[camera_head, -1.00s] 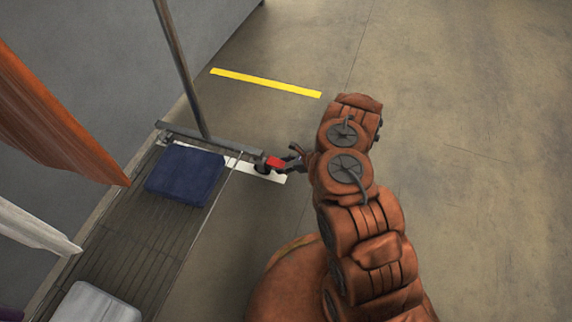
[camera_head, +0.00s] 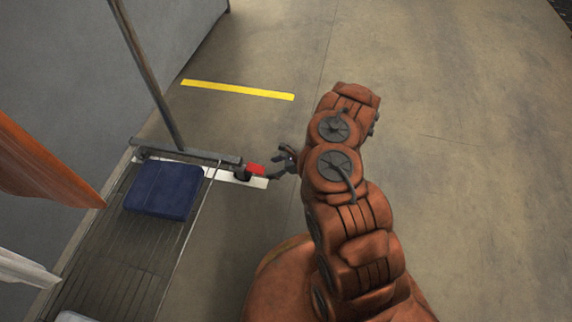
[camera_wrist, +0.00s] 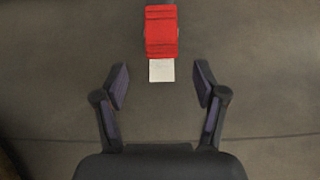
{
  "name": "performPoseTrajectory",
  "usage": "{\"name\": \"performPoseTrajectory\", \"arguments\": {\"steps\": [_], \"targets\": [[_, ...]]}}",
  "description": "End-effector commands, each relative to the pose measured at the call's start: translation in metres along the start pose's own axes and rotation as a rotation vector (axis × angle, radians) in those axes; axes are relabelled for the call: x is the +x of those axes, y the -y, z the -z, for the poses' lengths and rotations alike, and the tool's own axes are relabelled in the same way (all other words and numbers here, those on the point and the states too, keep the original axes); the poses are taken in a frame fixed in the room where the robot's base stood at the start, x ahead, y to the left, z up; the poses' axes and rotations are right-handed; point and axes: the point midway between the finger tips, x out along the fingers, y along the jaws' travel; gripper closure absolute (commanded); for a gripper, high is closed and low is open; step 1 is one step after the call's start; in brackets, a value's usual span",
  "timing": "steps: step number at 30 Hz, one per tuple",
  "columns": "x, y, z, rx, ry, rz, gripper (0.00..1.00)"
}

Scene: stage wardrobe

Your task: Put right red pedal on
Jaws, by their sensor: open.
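The red pedal (camera_head: 255,169) sits at the right end of the rack's base in the head view, by a white strip (camera_head: 222,175). In the wrist view the red pedal (camera_wrist: 161,31) is at the top middle, with a white patch (camera_wrist: 161,70) just below it. My gripper (camera_head: 288,157) is to the right of the pedal in the head view, apart from it. In the wrist view my gripper (camera_wrist: 161,84) has its two fingers spread wide with nothing between them. The pedal lies ahead of the fingertips, roughly centred between them.
The rack has a dark slatted shelf (camera_head: 112,268) with a folded blue cloth (camera_head: 163,191) on it. A grey post (camera_head: 148,75) rises from its far end. Orange fabric (camera_head: 40,170) hangs at the left. A yellow line (camera_head: 238,89) marks the floor, which is clear at the right.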

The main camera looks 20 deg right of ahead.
Motion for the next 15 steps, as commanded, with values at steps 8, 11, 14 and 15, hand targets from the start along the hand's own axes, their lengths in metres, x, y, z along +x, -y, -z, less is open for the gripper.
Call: {"name": "performPoseTrajectory", "arguments": {"steps": [8,11,14,15], "targets": [[-0.045,0.001,-0.001,0.001,0.005,0.004,0.29],[-0.054,0.001,-0.001,0.000,0.004,0.002,0.29],[-0.061,0.000,-0.001,-0.001,0.003,0.002,0.29],[-0.062,0.000,-0.001,-0.001,0.003,0.001,0.29]]}}
